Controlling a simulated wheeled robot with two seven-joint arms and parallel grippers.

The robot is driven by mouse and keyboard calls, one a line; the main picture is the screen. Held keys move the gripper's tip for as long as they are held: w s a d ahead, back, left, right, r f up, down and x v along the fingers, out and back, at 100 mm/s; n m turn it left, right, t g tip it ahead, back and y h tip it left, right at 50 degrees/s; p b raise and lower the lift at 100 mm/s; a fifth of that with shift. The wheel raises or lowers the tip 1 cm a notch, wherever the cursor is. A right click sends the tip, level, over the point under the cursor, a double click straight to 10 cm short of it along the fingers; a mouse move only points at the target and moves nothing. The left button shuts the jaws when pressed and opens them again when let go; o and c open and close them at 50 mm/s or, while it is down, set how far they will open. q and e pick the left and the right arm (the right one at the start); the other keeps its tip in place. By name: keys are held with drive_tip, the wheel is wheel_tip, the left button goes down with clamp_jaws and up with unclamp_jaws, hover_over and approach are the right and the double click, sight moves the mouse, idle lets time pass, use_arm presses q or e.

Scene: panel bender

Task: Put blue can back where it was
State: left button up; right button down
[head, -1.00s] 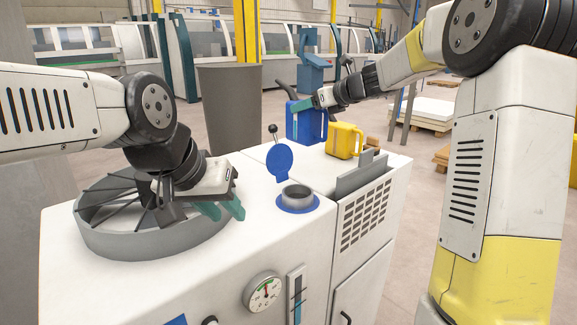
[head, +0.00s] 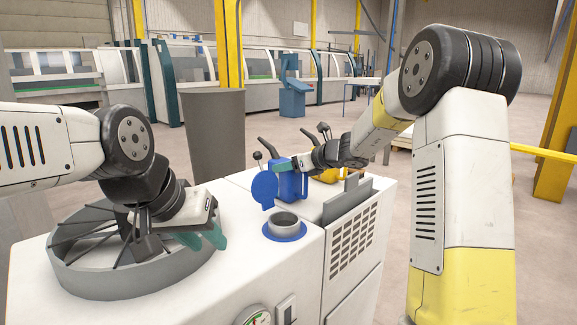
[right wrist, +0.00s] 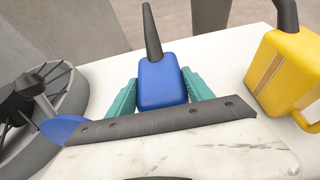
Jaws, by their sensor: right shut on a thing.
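The blue can (head: 293,186) is behind the blue round lid in the head view, to the left of the yellow can. In the right wrist view the blue can (right wrist: 162,84) has its black spout pointing up the picture. My right gripper (head: 287,167) is shut on it, with a teal finger on each side in the wrist view. I cannot tell whether its base touches the white machine top. My left gripper (head: 202,237) is open and empty, over the right edge of the grey spoked ring.
A yellow can (head: 328,175) stands right of the blue can, partly hidden by my right gripper. The filler neck (head: 284,224), with its open blue lid (head: 264,190), is in front. The spoked ring (head: 75,275) fills the left. A grey bin (head: 215,130) stands behind.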

drive_tip(key=shift+c, duration=2)
unclamp_jaws()
drive_tip(key=shift+f, duration=0.1)
